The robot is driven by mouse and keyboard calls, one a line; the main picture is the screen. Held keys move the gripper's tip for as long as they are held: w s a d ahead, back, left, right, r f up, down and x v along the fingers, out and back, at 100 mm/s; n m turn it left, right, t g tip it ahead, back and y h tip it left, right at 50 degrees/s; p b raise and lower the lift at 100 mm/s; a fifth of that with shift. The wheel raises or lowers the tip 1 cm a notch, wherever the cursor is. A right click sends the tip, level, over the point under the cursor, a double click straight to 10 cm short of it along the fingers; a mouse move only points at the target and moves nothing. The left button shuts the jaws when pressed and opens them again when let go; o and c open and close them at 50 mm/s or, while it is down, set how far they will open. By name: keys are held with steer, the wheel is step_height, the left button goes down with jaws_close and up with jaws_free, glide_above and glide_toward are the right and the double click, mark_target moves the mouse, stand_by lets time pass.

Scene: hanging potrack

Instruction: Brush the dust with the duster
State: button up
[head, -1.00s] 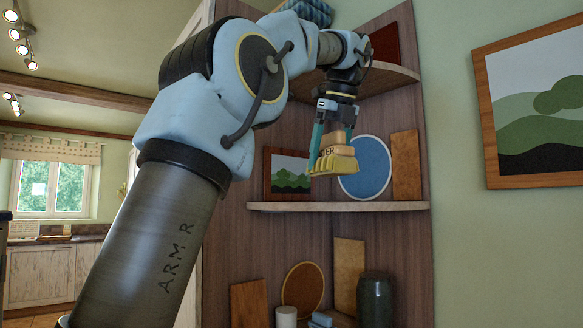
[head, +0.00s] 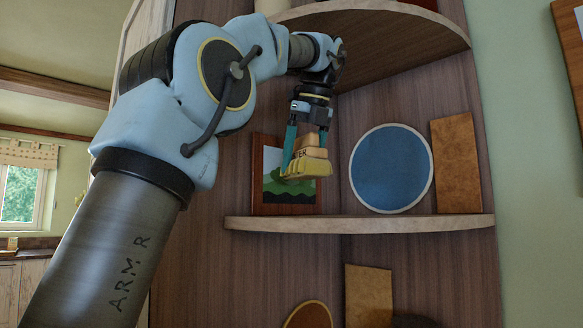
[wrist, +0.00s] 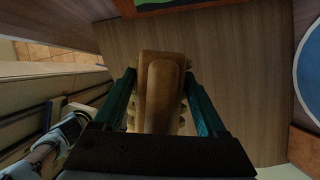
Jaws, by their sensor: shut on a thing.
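My gripper (head: 305,165) is shut on the duster (head: 308,166), a yellow-bristled brush with a tan wooden body and dark lettering. In the head view the duster hangs bristles down, in front of the framed landscape picture and above the middle shelf (head: 360,224). I cannot tell whether the bristles touch anything. The wrist view shows the duster's wooden back (wrist: 163,95) between the two teal fingers, with bristles peeking out at its sides. No dust can be made out on the shelf in either view.
On the middle shelf stand the framed landscape picture (head: 268,195), a round blue plate (head: 391,168) and a brown board (head: 456,162). An upper shelf (head: 375,40) overhangs my arm. The front of the middle shelf looks clear. More boards stand below.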

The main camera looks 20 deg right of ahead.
mark_target(303, 179)
steer(key=shift+w, duration=0.3)
steer(key=shift+f, duration=2.95)
steer(key=shift+f+b, duration=0.6)
steer(key=shift+f, duration=0.4)
